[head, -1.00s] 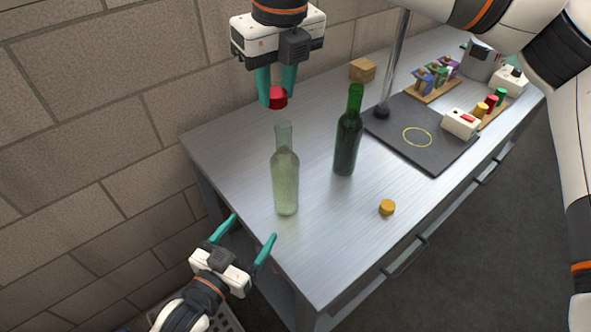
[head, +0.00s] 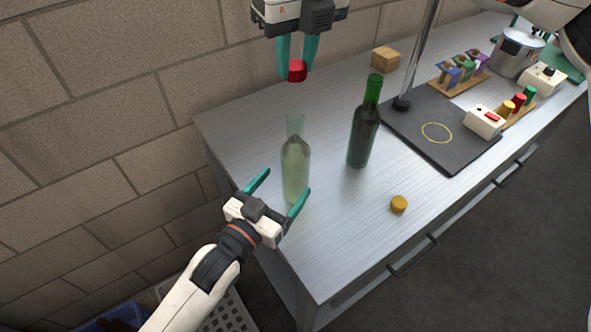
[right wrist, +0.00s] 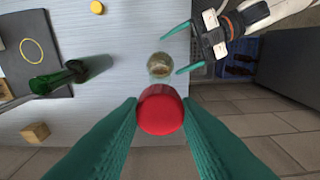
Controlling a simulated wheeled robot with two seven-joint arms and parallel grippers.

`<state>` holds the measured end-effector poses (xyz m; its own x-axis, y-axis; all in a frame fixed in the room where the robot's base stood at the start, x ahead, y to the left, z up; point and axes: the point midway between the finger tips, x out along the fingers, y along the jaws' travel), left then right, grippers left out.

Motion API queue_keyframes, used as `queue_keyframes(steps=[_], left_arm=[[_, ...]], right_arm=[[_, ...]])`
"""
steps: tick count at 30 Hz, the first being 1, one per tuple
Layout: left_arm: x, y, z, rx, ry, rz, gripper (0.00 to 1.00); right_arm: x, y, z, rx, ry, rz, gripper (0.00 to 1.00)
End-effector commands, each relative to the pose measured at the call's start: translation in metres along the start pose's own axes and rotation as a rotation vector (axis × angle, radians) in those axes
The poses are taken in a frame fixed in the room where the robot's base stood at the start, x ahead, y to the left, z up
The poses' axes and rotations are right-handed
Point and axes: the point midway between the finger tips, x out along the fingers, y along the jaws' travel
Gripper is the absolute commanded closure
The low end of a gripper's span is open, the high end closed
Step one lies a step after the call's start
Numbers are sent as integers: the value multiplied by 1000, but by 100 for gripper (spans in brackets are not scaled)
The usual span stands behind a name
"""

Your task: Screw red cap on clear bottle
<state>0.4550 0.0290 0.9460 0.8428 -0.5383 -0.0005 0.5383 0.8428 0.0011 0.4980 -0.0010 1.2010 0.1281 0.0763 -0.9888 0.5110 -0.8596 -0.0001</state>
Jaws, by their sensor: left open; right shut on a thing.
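The clear bottle (head: 295,165) stands upright and uncapped near the left end of the metal table. In the right wrist view the clear bottle (right wrist: 160,66) shows from above, just beyond the cap. My left gripper (head: 279,186) is open, its fingers close to the clear bottle's body; in the right wrist view the left gripper (right wrist: 178,50) has its fingers reaching toward either side of it. My right gripper (head: 297,70) is shut on the red cap (head: 297,72), held above and apart from the bottle. The red cap (right wrist: 160,109) sits between the teal fingertips.
A green bottle (head: 364,128) stands right of the clear one. A yellow cap (head: 399,204) lies near the front edge. A wooden block (head: 385,59), a dark stand base (head: 450,150) and a white box with a red top (head: 484,121) are farther right.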

Motion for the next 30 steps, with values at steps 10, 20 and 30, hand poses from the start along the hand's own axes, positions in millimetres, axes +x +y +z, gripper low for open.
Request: queue_keyframes(steps=[10, 20, 30], left_arm=[[57, 0, 1, 0, -1, -1, 21], [68, 0, 0, 0, 0, -1, 21], [68, 0, 0, 0, 0, -1, 52]], right_arm=[[0, 0, 0, 0, 0, 0, 91], [0, 0, 0, 0, 0, 0, 91], [0, 0, 0, 0, 0, 0, 91]])
